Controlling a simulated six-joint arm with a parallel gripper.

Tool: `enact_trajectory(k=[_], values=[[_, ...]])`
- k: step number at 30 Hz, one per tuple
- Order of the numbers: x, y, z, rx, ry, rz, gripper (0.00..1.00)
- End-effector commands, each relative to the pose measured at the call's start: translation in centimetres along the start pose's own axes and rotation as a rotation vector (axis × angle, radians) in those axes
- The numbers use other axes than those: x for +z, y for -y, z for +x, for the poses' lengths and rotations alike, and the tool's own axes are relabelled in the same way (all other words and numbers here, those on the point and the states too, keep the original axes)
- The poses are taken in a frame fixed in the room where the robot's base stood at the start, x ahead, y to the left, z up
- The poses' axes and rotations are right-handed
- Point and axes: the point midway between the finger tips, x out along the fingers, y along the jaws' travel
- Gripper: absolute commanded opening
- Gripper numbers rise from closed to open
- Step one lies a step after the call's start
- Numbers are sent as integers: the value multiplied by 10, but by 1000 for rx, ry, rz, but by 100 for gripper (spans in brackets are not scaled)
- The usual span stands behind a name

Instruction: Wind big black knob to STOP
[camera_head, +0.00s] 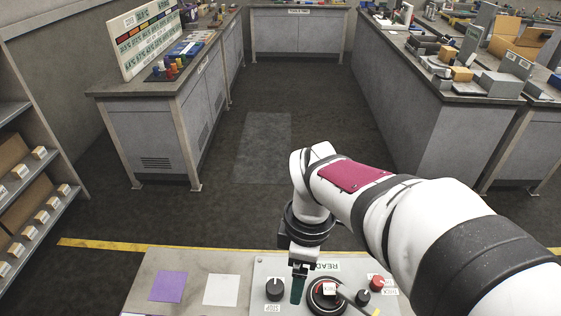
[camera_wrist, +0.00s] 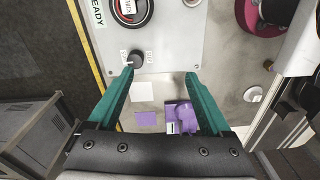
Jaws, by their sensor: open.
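A black knob (camera_head: 275,287) stands on the pale panel (camera_head: 262,272), with a small STOP label below it. The same knob shows in the wrist view (camera_wrist: 136,58), close to the left fingertip, with small labels beside it. A larger round black dial (camera_head: 314,293) with a red and white centre sits to its right under a READY label; part of it shows at the top of the wrist view (camera_wrist: 145,17). My gripper (camera_wrist: 159,73) is open with teal fingers and nothing between the tips. In the head view my gripper (camera_head: 298,286) is between knob and dial.
A smaller black knob (camera_head: 363,297) and a red knob (camera_head: 377,282) are at the panel's right. Purple (camera_head: 168,286) and white (camera_head: 221,290) squares lie to its left. A purple object (camera_wrist: 182,122) and a white knob (camera_wrist: 253,94) show in the wrist view.

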Motion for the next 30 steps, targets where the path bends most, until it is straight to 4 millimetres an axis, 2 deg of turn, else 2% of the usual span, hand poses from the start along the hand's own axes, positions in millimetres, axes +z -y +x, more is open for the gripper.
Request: enact_trajectory(k=[1, 3, 6, 8, 11, 13, 18, 24, 30], values=[[-15, -17, 10, -1, 14, -242, 83], [-34, -36, 22, 2, 29, -553, 83], [-50, -52, 34, 3, 44, -832, 83], [-55, -56, 39, 4, 48, -915, 83], [-56, -58, 50, 2, 50, -952, 83], [-55, -57, 66, -1, 50, -950, 83], [-52, -58, 117, -3, 50, -947, 83], [-50, -60, 166, 0, 49, -944, 83], [-49, -61, 192, 3, 49, -943, 83]])
